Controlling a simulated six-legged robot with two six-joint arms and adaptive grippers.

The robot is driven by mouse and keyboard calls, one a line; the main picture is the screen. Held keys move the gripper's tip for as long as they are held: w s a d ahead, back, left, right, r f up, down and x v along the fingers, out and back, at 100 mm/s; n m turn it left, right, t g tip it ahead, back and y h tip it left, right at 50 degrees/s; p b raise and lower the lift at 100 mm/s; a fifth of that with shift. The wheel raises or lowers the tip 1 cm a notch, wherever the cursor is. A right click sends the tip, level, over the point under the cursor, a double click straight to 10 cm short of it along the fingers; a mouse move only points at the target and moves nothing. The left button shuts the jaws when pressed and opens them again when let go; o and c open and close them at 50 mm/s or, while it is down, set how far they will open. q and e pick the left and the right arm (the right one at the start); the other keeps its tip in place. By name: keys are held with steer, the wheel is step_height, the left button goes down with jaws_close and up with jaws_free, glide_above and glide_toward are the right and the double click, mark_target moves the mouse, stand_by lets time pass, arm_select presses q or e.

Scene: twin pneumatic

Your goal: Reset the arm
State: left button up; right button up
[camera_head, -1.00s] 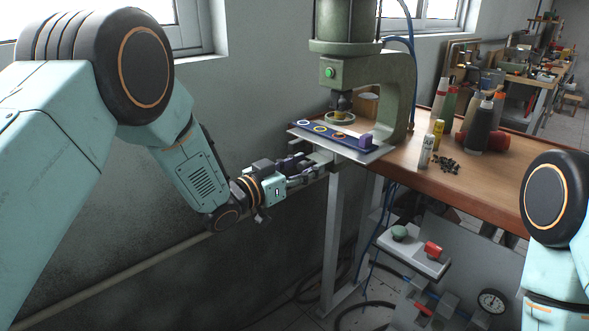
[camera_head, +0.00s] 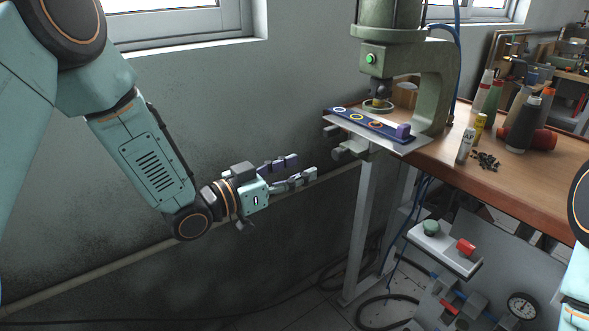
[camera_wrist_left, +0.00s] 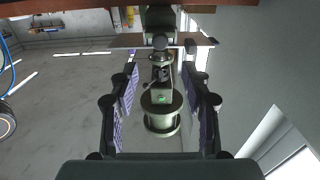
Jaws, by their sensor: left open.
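My left gripper (camera_head: 296,170) is open and empty in the head view, held in the air left of the bench and its press. Its two fingers point right toward the bench edge, with a clear gap to it. In the left wrist view both fingers (camera_wrist_left: 160,105) stand wide apart with nothing between them. The green press (camera_wrist_left: 162,118) shows beyond them there. Part of my right arm shows at the right edge of the head view; its gripper is out of sight.
The green press (camera_head: 437,85) stands on the wooden bench (camera_head: 456,163). Bottles (camera_head: 523,125) stand farther right. Free air surrounds my left gripper.

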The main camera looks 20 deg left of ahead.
arm_select(q)
steer(key=s+a+f+n+g+y, duration=0.2)
steer(key=s+f+n+g+y, duration=0.15)
steer(key=s+f, duration=0.45)
steer(key=s+a+f+n+g+y, duration=0.25)
steer(key=f+y, duration=0.25)
steer(key=f, duration=0.7)
steer(key=s+a+f+n+g+y, duration=0.1)
steer(key=s+f+g, duration=0.3)
steer(key=s, duration=1)
steer(key=s+a+f+n+g+y, duration=0.1)
steer(key=s+f+g, duration=0.3)
steer(key=s+f, duration=0.4)
steer(key=s, duration=0.6)
steer(key=shift+s+a, duration=0.4)
